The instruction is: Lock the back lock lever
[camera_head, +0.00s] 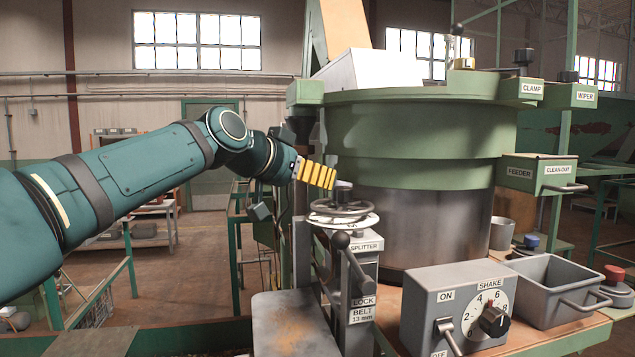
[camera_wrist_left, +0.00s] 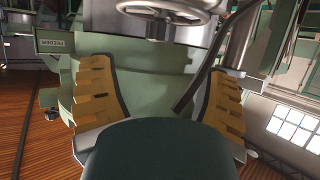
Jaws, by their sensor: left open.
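My left gripper (camera_head: 318,174) has yellow fingers and hangs just above and behind the handwheel (camera_head: 342,210). In the left wrist view, the gripper (camera_wrist_left: 160,95) is open with nothing between its fingers. A dark slanted bar (camera_wrist_left: 196,88) passes near the right finger, and the handwheel (camera_wrist_left: 170,10) is at the top. My right gripper is not in view.
The large green hopper (camera_head: 420,140) stands close to the right of the gripper. A control box (camera_head: 425,318) with a switch and dial is at the front right, beside a grey bin (camera_head: 560,292). Open floor (camera_head: 205,270) lies to the left.

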